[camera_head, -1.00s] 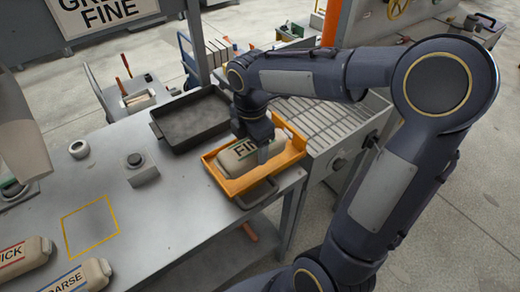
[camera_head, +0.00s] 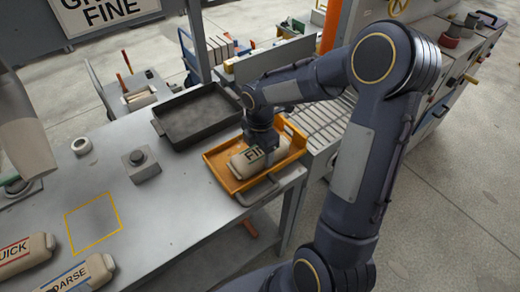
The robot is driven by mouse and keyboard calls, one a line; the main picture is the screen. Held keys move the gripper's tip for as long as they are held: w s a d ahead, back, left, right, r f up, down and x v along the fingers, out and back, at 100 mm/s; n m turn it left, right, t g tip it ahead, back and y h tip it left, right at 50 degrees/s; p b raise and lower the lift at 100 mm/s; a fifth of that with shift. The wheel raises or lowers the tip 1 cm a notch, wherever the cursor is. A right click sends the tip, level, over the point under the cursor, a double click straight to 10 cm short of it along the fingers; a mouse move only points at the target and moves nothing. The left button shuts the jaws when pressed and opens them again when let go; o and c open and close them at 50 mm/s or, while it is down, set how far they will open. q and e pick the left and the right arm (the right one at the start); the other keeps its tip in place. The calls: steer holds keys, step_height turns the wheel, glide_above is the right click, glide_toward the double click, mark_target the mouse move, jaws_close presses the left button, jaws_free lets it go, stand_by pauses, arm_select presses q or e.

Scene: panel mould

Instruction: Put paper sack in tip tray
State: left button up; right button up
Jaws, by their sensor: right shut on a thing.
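The paper sack (camera_head: 247,166) is tan with a green-edged label reading "FI", partly covered by my gripper. It lies in the orange tip tray (camera_head: 227,185), within its raised sides, at the right end of the metal table. My right gripper (camera_head: 268,155) comes down over the sack from above and is shut on it. The fingertips are mostly hidden by the wrist and the sack. I cannot tell whether the sack rests fully on the tray floor. My left gripper is not in view.
A black tray (camera_head: 199,118) stands just behind the tip tray. Two more sacks, labelled "QUICK" (camera_head: 25,256) and "COARSE" (camera_head: 85,274), lie at the front left. A yellow square outline (camera_head: 93,222) marks clear tabletop. A roller conveyor (camera_head: 322,122) adjoins on the right.

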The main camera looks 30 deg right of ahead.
steer(key=shift+f, duration=0.1)
steer(key=o, duration=1.5)
steer(key=shift+f, duration=0.1)
step_height(320, 180, up, 12)
steer(key=s+a+m+t+y, duration=0.1)
steer(key=s+a+m+t, duration=0.1)
steer(key=s+m, duration=0.4)
steer(key=s+a+m+t+y, duration=0.1)
steer(key=s+a+m, duration=0.2)
steer(key=s+m, duration=0.3)
steer(key=s+a+m+t+y, duration=0.1)
steer(key=s+a+m+t, duration=0.1)
steer(key=s+m, duration=0.5)
steer(key=shift+s+a+m+t+y, duration=0.1)
steer(key=shift+a+m+t+y, duration=0.25)
steer(key=shift+m, duration=0.45)
